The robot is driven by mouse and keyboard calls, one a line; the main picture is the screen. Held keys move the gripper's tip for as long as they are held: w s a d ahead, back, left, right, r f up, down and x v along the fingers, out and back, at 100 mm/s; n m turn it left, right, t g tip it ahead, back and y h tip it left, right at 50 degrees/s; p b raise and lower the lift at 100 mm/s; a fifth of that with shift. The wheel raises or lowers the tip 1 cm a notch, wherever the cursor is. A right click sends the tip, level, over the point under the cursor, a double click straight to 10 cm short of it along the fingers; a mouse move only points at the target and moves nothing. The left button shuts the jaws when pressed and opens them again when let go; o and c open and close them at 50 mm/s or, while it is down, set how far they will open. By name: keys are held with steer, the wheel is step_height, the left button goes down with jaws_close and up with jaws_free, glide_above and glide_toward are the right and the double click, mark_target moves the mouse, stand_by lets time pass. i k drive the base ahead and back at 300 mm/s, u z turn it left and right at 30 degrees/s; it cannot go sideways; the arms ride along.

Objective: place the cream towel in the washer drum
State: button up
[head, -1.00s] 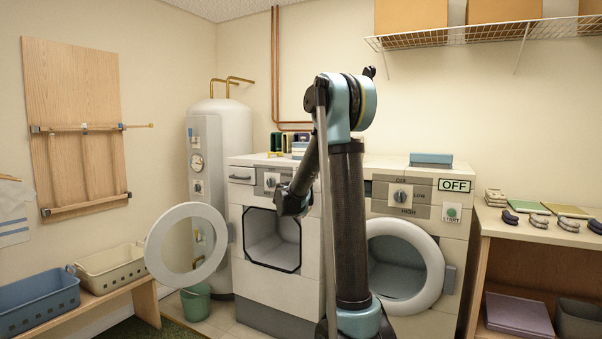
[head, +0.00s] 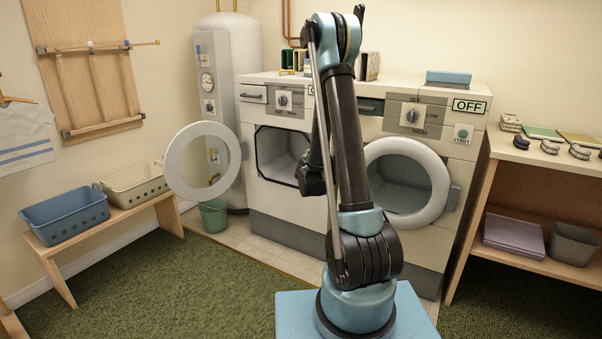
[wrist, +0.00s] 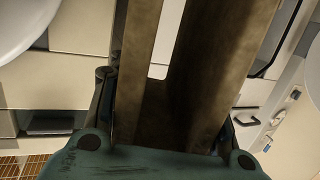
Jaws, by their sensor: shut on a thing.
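My gripper (wrist: 168,112) is shut on a hanging cloth, the cream towel (wrist: 205,70), which looks brown in shadow and fills the middle of the wrist view. In the head view my arm hides the gripper and towel. The arm's far end is before the right edge of the left machine's opening. The left white machine (head: 270,205) has a dark-rimmed opening (head: 275,150) and its round door (head: 203,161) swung open to the left. The right machine (head: 425,135) has a white ring door (head: 441,185) at its front. No readable label tells which is the washer.
A bench with a blue basket (head: 63,218) and a cream basket (head: 133,187) stands left. A green bucket (head: 214,216) sits below the open door. A wooden shelf unit (head: 520,176) stands right. Green carpet (head: 180,285) is clear at front left.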

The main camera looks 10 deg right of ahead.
mark_target(287, 174)
steer(key=k, duration=1)
steer(key=u, duration=0.6)
steer(key=i, duration=1)
steer(key=z, duration=0.5)
steer(key=i, duration=0.9)
steer(key=z, duration=0.1)
